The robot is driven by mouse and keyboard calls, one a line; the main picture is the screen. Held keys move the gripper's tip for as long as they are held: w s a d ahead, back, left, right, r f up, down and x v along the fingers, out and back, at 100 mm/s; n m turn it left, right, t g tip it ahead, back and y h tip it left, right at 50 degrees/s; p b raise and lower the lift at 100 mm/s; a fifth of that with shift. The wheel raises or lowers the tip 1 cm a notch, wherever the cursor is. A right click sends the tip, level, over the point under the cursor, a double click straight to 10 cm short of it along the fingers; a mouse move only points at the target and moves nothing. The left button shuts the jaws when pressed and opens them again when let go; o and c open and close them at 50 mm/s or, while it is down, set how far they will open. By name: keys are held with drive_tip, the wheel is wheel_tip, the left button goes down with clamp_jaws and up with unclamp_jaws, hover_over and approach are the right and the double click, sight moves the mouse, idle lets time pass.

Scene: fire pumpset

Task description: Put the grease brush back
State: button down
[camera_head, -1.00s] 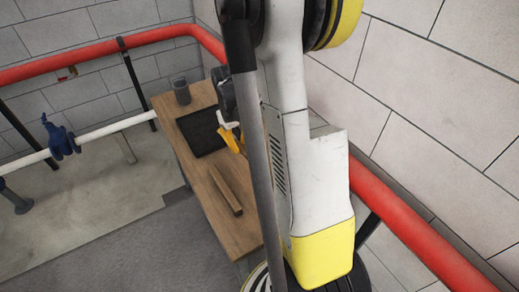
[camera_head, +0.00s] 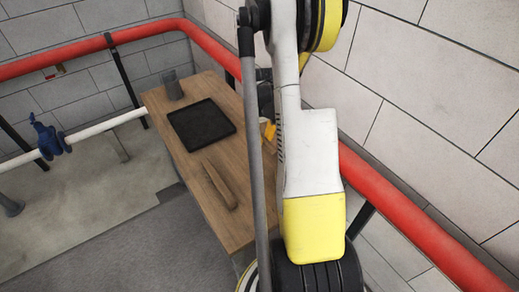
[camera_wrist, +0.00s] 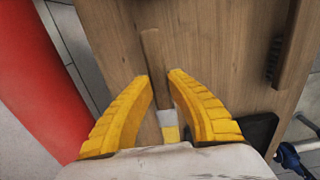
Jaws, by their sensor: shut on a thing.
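The grease brush (camera_wrist: 152,62) has a wooden handle, a pale metal ferrule and yellow bristles. In the wrist view it lies between the yellow fingers of my gripper (camera_wrist: 158,77), which is shut on it. The handle points away past the fingertips and the bristles lie nearer the palm. In the head view my gripper (camera_head: 267,130) is at the right side of the wooden table (camera_head: 180,150), partly hidden behind my arm. The brush cannot be made out there. A grey cup (camera_head: 173,89) stands at the table's far left corner.
A black tray (camera_head: 184,118) lies on the table. A wooden-handled wire brush (camera_head: 219,186) lies nearer its front and shows in the wrist view (camera_wrist: 290,40). A red pipe (camera_head: 385,200) runs along the wall to the right. Bare tabletop lies around the tray.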

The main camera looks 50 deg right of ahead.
sight(260, 150)
drive_tip(key=shift+w+a+f, duration=0.1)
drive_tip(key=shift+w+f, duration=0.4)
drive_tip(key=shift+w, duration=0.3)
drive_tip(key=shift+f+b, duration=0.9)
drive_tip(key=shift+f, duration=1.05)
drive_tip(key=shift+f, duration=0.2)
drive_tip(key=c, duration=1.4)
unclamp_jaws()
drive_tip(key=shift+r, duration=0.1)
wheel_tip(260, 150, up, 12)
drive_tip(key=p, duration=0.4)
drive_tip(key=shift+a+r, duration=0.1)
drive_tip(key=shift+r, duration=0.1)
